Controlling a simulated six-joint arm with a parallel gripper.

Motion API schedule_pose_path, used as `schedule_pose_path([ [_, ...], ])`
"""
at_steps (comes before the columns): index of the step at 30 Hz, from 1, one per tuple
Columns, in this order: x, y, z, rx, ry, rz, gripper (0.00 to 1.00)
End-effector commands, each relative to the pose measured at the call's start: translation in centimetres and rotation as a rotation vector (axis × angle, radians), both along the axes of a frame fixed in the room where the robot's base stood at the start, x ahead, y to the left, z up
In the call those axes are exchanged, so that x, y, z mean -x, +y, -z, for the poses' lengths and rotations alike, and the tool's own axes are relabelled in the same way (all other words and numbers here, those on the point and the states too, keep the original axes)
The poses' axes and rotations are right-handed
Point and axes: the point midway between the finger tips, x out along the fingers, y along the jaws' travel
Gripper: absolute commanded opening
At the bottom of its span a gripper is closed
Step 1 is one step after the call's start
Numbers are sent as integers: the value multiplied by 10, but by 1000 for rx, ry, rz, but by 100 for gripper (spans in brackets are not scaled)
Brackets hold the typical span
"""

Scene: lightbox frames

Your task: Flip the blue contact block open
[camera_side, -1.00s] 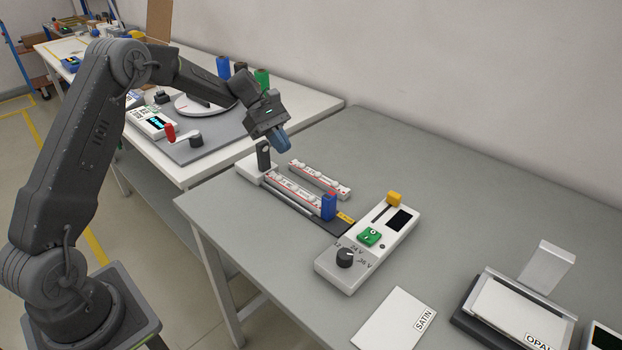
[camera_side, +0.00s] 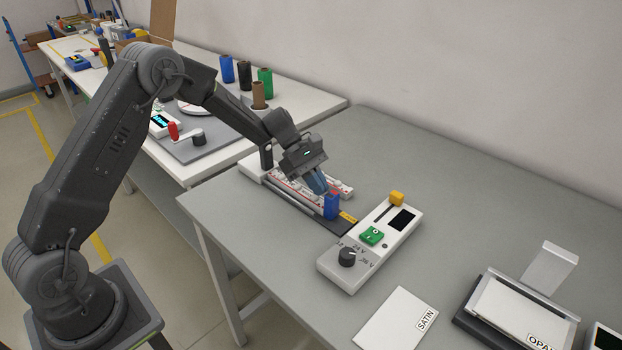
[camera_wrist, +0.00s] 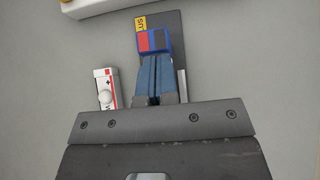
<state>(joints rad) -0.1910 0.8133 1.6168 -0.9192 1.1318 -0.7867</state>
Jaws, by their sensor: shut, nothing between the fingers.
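The blue contact block (camera_side: 331,208) stands upright at the near right end of the dark strip, beside a yellow label. In the wrist view its top (camera_wrist: 152,41) shows a red half and a dark half inside a blue rim. My gripper (camera_side: 322,187) is shut and empty, with its blue-grey fingers pointing down at the block. In the wrist view the fingertips (camera_wrist: 153,60) come right up to the block's near edge. I cannot tell whether they touch it. The fixture's rail (camera_side: 290,185) is partly hidden behind my gripper.
A white control box (camera_side: 370,245) with a green switch, a black knob and a yellow slider stands right of the block. A white SATIN sheet (camera_side: 397,318) and a frame (camera_side: 515,305) lie further right. The grey table behind is clear.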

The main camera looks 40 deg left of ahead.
Motion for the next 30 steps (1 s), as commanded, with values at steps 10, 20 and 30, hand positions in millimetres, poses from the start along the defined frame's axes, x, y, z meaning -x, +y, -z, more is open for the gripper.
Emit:
schedule_pose_path([
  [10,0,-2,0,0,-1,1,0],
  [20,0,-38,-1,1,0,3,0],
  [30,0,-38,0,3,3,4,0],
])
